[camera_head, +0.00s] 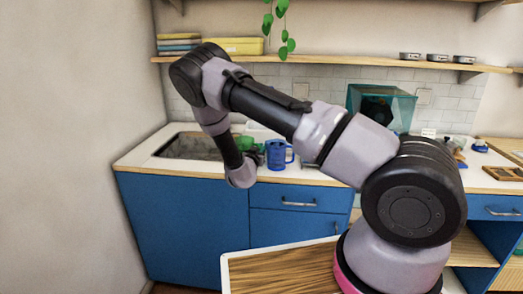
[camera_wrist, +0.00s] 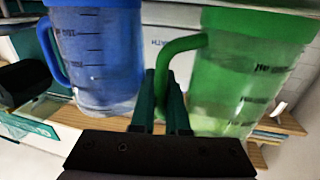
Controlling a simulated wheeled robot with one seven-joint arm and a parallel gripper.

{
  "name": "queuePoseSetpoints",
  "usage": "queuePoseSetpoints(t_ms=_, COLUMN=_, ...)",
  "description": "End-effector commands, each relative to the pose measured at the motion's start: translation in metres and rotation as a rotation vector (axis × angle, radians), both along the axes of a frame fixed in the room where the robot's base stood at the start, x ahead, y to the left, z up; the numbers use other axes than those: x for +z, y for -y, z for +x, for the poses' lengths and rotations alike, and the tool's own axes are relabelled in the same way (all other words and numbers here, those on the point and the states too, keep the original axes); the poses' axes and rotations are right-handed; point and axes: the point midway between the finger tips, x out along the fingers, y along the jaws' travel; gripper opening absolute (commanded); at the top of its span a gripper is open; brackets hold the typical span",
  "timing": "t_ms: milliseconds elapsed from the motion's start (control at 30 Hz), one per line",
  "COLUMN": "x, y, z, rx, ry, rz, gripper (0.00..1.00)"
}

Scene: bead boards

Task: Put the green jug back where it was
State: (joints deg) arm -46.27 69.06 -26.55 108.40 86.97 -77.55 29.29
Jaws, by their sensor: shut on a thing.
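The green jug (camera_wrist: 245,85) fills the right side of the wrist view, with measuring marks on its clear wall. My gripper (camera_wrist: 161,80) is shut on the green jug's handle. In the head view the green jug (camera_head: 245,143) shows only in part, behind my wrist, at the sink's right end. The blue jug (camera_wrist: 98,60) is at the left of the wrist view, apart from the green one. In the head view the blue jug (camera_head: 278,154) is upright on the counter, just right of my gripper. I cannot tell whether the green jug's base touches anything.
The sink (camera_head: 190,146) is set into the counter (camera_head: 140,160), left of the jugs. A teal glass box (camera_head: 388,103) stands farther right. A shelf (camera_head: 330,60) runs above, with a plant hanging over its edge. Small items and trays lie at the counter's right end.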

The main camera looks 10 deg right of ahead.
Motion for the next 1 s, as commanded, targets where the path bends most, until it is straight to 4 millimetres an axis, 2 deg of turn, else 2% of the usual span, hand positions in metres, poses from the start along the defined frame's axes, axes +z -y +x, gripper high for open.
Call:
queuePoseSetpoints(t_ms=367, x=-0.007, y=0.000, z=0.000, rx=0.001, ry=0.001, rz=0.000, gripper=0.00)
queuePoseSetpoints(t_ms=400, x=-0.008, y=0.000, z=0.000, rx=0.000, ry=0.000, rz=0.000, gripper=0.16)
queuePoseSetpoints(t_ms=433, x=-0.008, y=0.000, z=0.000, rx=0.000, ry=0.000, rz=0.000, gripper=0.25)
queuePoseSetpoints(t_ms=800, x=-0.004, y=0.000, z=0.000, rx=0.000, ry=0.001, rz=0.002, gripper=0.25)
queuePoseSetpoints(t_ms=1000, x=-0.005, y=-0.017, z=-0.026, rx=0.005, ry=-0.001, rz=0.000, gripper=0.25)
